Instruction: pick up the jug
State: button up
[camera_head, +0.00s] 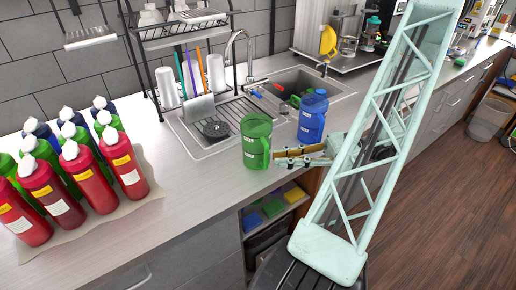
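A green see-through jug (256,140) stands upright on the counter in front of the sink, its handle towards the right front. A blue jug (312,118) stands behind it to the right, by the sink's front edge. My gripper (278,159) reaches in from the right, with its fingertips close to the green jug's handle side. The two fingers are apart with a gap between them. I cannot tell whether they touch the handle or stand around it. My pale green lattice column hides part of the arm and the counter to the right.
Several red, green and blue bottles (85,178) stand on a tray at the left. The sink (312,84) and drainboard lie behind the jugs, below a dish rack (185,25). The counter (190,195) between bottles and green jug is clear. An open shelf (270,208) holds sponges below.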

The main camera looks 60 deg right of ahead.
aim_at(266, 167)
dwell(0.3)
jog(key=shift+b+x, duration=0.35)
jog(key=shift+x, duration=2.25)
jog(key=shift+d, duration=0.1)
grip_shut()
jog(key=shift+r, duration=0.2)
notch_tip(266, 167, up, 18)
jog(key=p, duration=0.3)
jog(key=shift+f, duration=0.2)
